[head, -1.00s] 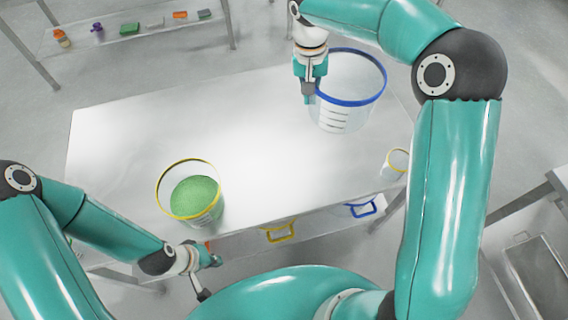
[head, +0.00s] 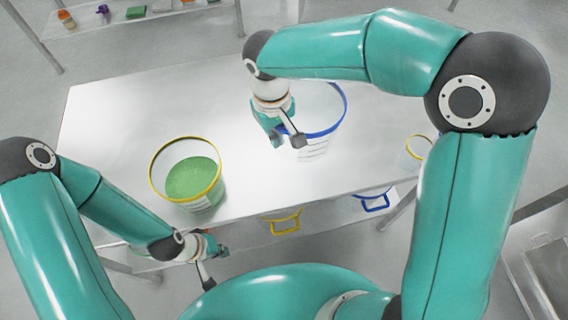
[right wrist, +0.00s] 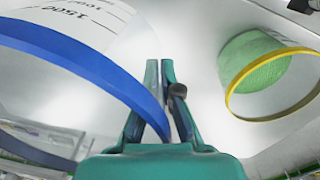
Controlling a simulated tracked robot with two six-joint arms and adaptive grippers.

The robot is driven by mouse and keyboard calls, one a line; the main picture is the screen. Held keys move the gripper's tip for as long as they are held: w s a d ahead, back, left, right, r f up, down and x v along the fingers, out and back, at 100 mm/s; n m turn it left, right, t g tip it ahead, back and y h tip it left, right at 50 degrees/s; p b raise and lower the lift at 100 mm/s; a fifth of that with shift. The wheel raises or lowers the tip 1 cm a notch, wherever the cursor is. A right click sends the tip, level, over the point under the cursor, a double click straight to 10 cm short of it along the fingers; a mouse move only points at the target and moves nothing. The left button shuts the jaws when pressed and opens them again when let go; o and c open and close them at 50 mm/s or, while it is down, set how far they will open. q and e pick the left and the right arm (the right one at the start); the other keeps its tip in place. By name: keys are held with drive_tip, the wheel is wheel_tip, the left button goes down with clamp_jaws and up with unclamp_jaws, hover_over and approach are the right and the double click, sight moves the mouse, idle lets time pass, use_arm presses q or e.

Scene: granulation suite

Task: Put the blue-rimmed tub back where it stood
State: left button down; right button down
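The blue-rimmed tub (head: 314,148) is clear, with dark level marks, and stands upright toward the right of the table in the head view. My right gripper (head: 286,142) is at the left near side of its rim and hides part of it. In the right wrist view the blue rim (right wrist: 85,62) runs in between the fingers of my right gripper (right wrist: 159,66), which are close together on it. I cannot tell whether the tub's base touches the table. My left gripper (head: 214,266) is open and empty by the table's near edge.
A yellow-rimmed tub (head: 216,187) with green granules stands at the table's left front. A small yellow-rimmed cup (head: 417,147) stands near the right edge. Handled containers, one yellow (head: 285,222) and one blue (head: 373,201), sit below the front edge. The far left tabletop is clear.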

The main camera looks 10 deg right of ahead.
wheel_tip(320, 180, down, 13)
drive_tip(key=shift+f+p, duration=0.15)
drive_tip(key=shift+p, duration=0.15)
drive_tip(key=c, duration=1.3)
unclamp_jaws()
drive_tip(key=r, duration=1.2)
drive_tip(key=shift+a+b, duration=0.25)
drive_tip(key=shift+b, duration=0.05)
